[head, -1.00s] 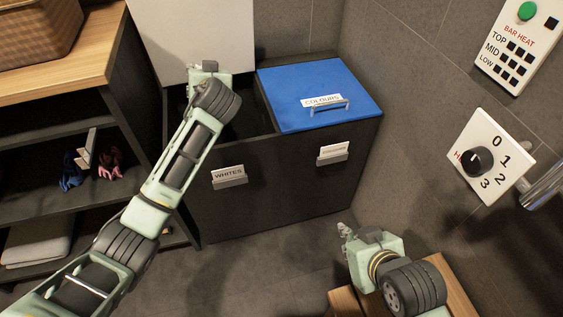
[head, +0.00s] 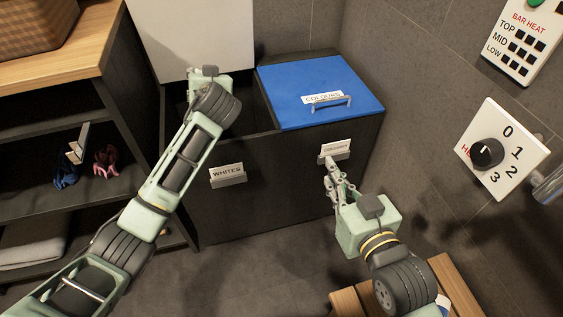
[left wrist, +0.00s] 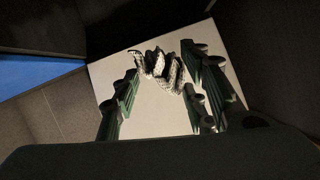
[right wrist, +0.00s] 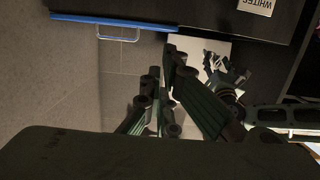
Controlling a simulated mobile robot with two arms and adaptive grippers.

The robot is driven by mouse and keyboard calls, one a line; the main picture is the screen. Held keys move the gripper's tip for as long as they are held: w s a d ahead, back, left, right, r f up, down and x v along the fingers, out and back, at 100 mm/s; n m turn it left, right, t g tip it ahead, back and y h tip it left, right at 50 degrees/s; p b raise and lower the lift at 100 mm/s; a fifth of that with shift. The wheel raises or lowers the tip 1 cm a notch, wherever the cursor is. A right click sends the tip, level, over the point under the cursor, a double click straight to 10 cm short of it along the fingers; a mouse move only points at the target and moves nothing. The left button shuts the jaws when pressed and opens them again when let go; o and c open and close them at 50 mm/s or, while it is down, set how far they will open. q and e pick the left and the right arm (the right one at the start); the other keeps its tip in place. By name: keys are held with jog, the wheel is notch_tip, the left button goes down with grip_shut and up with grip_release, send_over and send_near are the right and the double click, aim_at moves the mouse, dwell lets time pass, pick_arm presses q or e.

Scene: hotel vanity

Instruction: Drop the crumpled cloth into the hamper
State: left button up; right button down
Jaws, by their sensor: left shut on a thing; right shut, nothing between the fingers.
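The hamper (head: 285,190) is a dark cabinet with two compartments. Its whites side, left, has its white lid (head: 185,35) raised; its colours side is shut under a blue lid (head: 325,80). My left gripper (head: 205,80) is at the open whites compartment, its fingers hidden by my arm in the head view. In the left wrist view, the black-and-white crumpled cloth (left wrist: 160,68) is held between the fingers of this gripper (left wrist: 165,85), with the white lid (left wrist: 150,122) behind. My right gripper (head: 331,178) is shut and empty, in front of the hamper below the colours label.
A dark shelf unit (head: 60,130) with a wooden top and a basket (head: 35,25) stands on the left. A slatted wooden bench (head: 440,270) is at the lower right. The tiled wall with a dial (head: 488,154) bounds the right. Floor is clear before the hamper.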

pick_arm(q)
jog(key=shift+f+b, duration=0.55)
jog(key=shift+f, duration=0.15)
pick_arm(e)
notch_tip(320, 180, up, 7)
jog(key=a+t+y, duration=0.1)
jog(key=t, duration=0.2)
jog(key=shift+w+t, duration=0.15)
jog(key=shift+t, duration=0.25)
pick_arm(q)
jog(key=o, duration=1.2)
jog(key=v, duration=1.2)
